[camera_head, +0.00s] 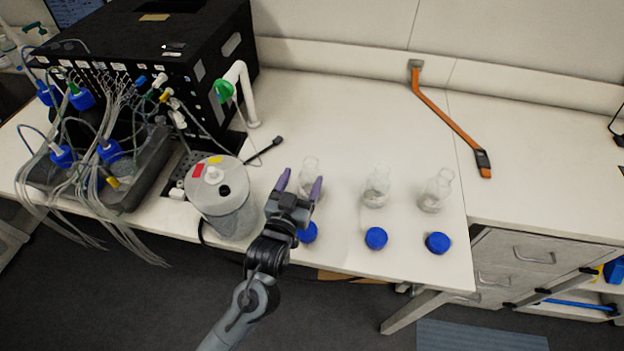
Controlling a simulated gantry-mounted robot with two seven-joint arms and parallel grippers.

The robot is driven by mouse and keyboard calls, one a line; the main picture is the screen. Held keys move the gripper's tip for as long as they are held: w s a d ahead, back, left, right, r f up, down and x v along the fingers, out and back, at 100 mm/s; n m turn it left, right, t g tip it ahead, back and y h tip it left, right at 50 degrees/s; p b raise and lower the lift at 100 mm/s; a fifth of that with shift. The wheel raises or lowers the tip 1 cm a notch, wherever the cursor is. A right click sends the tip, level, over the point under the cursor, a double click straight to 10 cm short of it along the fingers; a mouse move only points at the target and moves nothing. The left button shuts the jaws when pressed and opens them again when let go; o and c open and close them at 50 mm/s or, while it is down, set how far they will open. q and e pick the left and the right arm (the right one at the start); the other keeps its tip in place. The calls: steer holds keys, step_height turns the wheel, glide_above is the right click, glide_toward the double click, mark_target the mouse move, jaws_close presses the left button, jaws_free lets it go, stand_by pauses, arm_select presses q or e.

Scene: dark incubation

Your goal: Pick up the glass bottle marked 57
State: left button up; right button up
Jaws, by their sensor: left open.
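Three clear glass bottles stand upright and uncapped in a row on the white bench: a left one (310,166), a middle one (376,188) and a right one (436,191). No number can be read on any of them, so I cannot tell which is marked 57. My left gripper (300,183) is open, its purple fingertips pointing at the left bottle. In the picture the fingers overlap its sides; I cannot tell whether they touch it. The gripper hides part of its lower body. My right gripper is out of view.
Blue caps (376,238) lie in front of the bottles. A metal canister (226,200) stands close left of the gripper. A black machine (160,45) with tubes fills the back left. An orange strap (447,117) lies at the back right. The bench (330,110) behind the bottles is clear.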

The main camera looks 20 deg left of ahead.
mark_target(313, 157)
arm_select(q)
steer(key=w, duration=0.3)
steer(key=shift+w+r+p, duration=0.1)
steer(key=shift+w+p, duration=1.1)
steer(key=shift+w, duration=1.45)
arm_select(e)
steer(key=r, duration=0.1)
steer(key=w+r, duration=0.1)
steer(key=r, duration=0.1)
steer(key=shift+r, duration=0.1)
arm_select(q)
jaws_close()
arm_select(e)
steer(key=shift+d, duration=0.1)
